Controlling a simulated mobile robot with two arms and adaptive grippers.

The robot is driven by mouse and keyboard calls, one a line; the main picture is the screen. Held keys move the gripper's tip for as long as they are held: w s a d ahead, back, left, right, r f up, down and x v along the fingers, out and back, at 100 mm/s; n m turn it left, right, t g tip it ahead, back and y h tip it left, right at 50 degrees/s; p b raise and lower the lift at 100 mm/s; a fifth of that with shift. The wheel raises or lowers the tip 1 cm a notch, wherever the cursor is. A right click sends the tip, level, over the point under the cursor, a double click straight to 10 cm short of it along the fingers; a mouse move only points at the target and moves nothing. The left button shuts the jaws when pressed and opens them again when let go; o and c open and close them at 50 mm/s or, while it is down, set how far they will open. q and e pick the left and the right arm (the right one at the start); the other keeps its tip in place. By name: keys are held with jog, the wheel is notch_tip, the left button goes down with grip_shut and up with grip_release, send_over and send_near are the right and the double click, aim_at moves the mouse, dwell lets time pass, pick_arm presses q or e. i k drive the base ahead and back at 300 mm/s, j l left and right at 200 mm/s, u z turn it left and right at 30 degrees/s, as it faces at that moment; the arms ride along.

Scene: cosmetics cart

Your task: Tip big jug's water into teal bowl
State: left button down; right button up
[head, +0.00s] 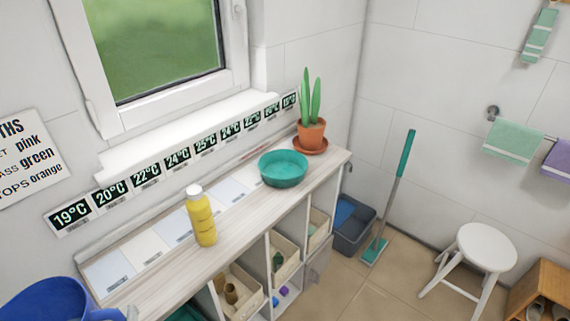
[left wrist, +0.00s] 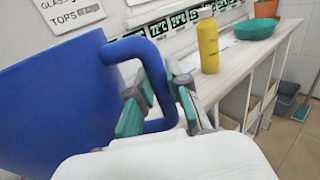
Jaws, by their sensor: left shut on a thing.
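The big blue jug (head: 45,302) is at the bottom left corner of the head view, cut off by the frame edge. It fills the left of the left wrist view (left wrist: 50,105). My left gripper (left wrist: 158,100) is shut on the jug's blue handle, with a teal-padded finger on each side. The teal bowl (head: 283,172) stands upright on the far part of the shelf top, well apart from the jug. It also shows in the left wrist view (left wrist: 255,29). The water inside the jug is hidden. My right gripper is in neither view.
A yellow bottle (head: 202,218) stands on the shelf top (head: 165,262) between jug and bowl. Temperature cards (head: 178,158) line the wall. A white stool (head: 486,248) and a mop (head: 390,200) stand on the floor.

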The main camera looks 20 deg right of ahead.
aim_at(281, 169)
jog(key=i+l+z, duration=0.1)
jog(key=l, duration=0.7)
jog(key=i+l+z, duration=0.15)
jog(key=l, duration=0.25)
jog(key=i+l+z, duration=0.1)
jog(key=l, duration=0.3)
jog(key=i+l, duration=0.15)
jog(key=l, duration=0.25)
jog(key=i+l+z, duration=0.15)
jog(key=l, duration=0.2)
